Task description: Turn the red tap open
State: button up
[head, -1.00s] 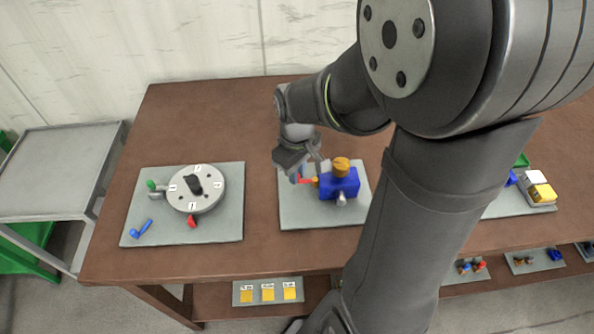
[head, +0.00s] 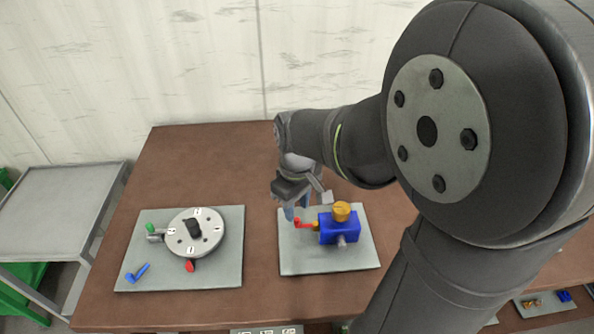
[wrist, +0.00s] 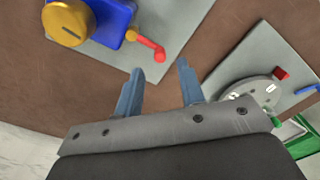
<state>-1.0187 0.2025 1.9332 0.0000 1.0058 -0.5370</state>
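A blue block (head: 338,229) with an orange knob on top (head: 341,211) stands on a grey plate (head: 300,262). A red lever (head: 305,224) sticks out from its left side on a small orange stub. In the wrist view the red lever (wrist: 150,46) ends in a rounded red tip and lies beyond the fingertips. My gripper (head: 297,208) is just behind and above the lever's end in the head view. In the wrist view my gripper (wrist: 160,73) is open, with nothing between its two blue-grey fingers and a gap to the lever.
A second grey plate at left carries a round grey dial (head: 194,233) with a black knob, a green-capped fitting (head: 153,229), a red handle (head: 190,266) and a blue lever piece (head: 137,272). Bare brown table (head: 262,180) lies between and behind the plates. A grey side table (head: 60,195) stands left.

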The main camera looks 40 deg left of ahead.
aim_at(297, 218)
notch_tip(297, 218, up, 13)
jog(key=shift+r, duration=0.15)
dwell(0.5)
notch_tip(297, 218, down, 18)
jog(key=shift+r, duration=0.25)
dwell(0.3)
jog(key=shift+r, duration=0.1)
